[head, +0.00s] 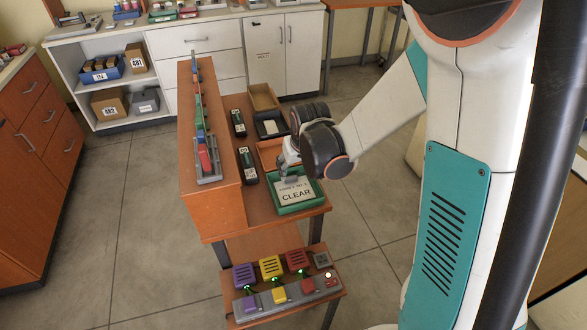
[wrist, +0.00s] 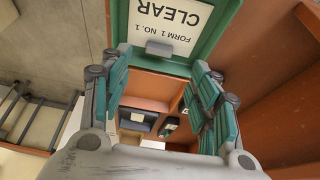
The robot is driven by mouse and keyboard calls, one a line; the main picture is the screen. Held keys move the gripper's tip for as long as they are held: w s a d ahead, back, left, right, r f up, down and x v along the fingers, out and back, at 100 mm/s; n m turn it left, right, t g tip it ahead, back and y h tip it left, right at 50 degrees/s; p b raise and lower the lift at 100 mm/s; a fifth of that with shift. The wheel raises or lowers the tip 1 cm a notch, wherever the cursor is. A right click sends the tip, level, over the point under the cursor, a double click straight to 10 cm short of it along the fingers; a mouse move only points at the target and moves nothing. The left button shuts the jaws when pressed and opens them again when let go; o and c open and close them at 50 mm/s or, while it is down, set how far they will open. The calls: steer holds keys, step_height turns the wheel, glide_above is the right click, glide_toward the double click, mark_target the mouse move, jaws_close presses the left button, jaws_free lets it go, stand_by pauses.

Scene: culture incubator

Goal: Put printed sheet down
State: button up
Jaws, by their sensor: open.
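The printed sheet (head: 295,190) is white, reads "CLEAR" with a smaller form line, and lies in the green tray (head: 301,210) at the near end of the wooden bench. In the wrist view the sheet (wrist: 172,22) appears upside down at the top, inside the green tray (wrist: 222,32). A grey tab (wrist: 159,48) is at the sheet's edge. My gripper (head: 288,163) is at the far edge of the tray. In the wrist view my gripper (wrist: 158,88) has its fingers spread wide with nothing between them. The tab is beyond the fingertips.
An orange tray (head: 269,151), a dark tray (head: 270,128) and two dark devices (head: 248,165) share the bench. A raised wooden shelf (head: 212,205) flanks them on the left. A lower shelf holds a coloured button panel (head: 284,296). Open floor (head: 145,200) lies left.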

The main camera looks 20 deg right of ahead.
steer(key=s+r+t, duration=0.1)
steer(key=s+r, duration=1)
steer(key=r, duration=0.4)
steer(key=s+r+t, duration=0.1)
steer(key=s+r, duration=0.2)
steer(key=s, duration=0.8)
steer(key=shift+r+t+p, duration=0.3)
steer(key=shift+t+p, duration=0.1)
steer(key=shift+p, duration=0.05)
